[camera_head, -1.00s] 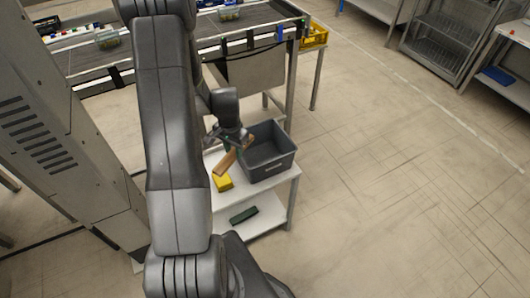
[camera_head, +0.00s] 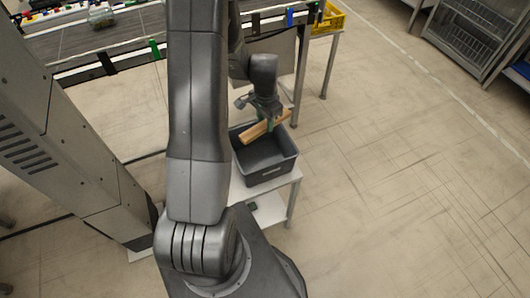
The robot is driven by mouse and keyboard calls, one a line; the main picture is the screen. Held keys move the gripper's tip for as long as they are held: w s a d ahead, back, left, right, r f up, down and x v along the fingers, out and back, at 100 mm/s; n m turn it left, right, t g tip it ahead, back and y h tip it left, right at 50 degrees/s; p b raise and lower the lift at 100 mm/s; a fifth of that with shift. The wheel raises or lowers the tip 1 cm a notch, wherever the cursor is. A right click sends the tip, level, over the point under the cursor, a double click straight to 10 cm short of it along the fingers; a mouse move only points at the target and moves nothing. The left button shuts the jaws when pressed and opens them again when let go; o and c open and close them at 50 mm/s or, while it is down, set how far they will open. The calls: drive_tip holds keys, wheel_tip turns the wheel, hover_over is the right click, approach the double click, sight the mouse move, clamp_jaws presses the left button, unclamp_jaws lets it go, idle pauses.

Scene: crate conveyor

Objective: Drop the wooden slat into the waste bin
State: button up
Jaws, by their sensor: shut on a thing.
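The wooden slat (camera_head: 256,131) is light brown and held at a slant by my gripper (camera_head: 265,124). My gripper is shut on the slat near its middle. The waste bin (camera_head: 268,176) is a dark grey open box on a small white stand. The slat and gripper appear over the bin's far part in the picture; the height above its rim is hard to tell. The part of the bin's inside that shows looks empty. My arm hides the left side of the stand.
The white stand (camera_head: 284,188) has a lower shelf. A conveyor (camera_head: 90,45) with a few items runs behind at the upper left. A yellow crate (camera_head: 328,20) stands at the back on a side table. The floor to the right is open.

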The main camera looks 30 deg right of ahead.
wheel_tip(320, 180, down, 4)
drive_tip(key=shift+f+b, duration=0.25)
drive_tip(key=shift+b, duration=0.8)
drive_tip(key=o, duration=1.1)
drive_tip(key=shift+c, duration=0.2)
drive_tip(key=shift+r, duration=0.1)
wheel_tip(320, 180, up, 14)
drive_tip(key=b, duration=0.1)
drive_tip(key=shift+f, duration=0.25)
